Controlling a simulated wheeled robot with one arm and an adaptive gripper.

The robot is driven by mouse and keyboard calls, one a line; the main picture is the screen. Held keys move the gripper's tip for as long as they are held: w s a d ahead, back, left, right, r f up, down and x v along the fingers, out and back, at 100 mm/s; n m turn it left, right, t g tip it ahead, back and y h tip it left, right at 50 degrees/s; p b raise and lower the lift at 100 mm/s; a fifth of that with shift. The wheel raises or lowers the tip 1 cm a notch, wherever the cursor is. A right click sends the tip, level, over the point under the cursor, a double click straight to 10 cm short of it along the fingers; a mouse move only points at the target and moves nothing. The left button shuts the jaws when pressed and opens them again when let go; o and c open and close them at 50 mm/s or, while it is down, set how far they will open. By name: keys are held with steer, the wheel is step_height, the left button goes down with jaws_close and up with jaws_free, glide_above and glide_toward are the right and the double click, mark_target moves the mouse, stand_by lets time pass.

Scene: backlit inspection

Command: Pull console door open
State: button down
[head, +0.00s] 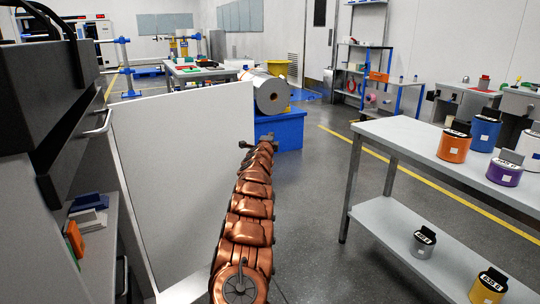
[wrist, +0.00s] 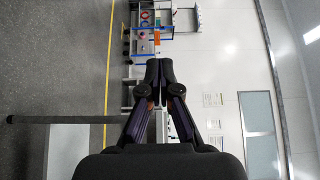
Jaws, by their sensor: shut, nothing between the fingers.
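The console door is the large pale panel (head: 185,170) left of centre in the head view. It stands swung out from the dark grey console (head: 35,95), and the shelf inside shows. My gripper (head: 262,143) is just right of the door's outer edge, with my copper-coloured arm running up beside the panel. I cannot tell whether it touches the door. In the wrist view my gripper's fingers (wrist: 158,72) meet at their tips with nothing between them.
Colored blocks or books (head: 85,215) lie on the console's inner shelf. A grey table (head: 415,140) with labelled canisters stands at right, with a lower shelf. A blue crate (head: 279,133) stands beyond the door. Floor between arm and table is clear.

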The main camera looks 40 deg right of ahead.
steer(key=s+a+b, duration=0.3)
steer(key=s+a, duration=0.1)
steer(key=s, duration=0.1)
steer(key=shift+f, duration=0.2)
stand_by(0.6)
steer(key=shift+a, duration=0.15)
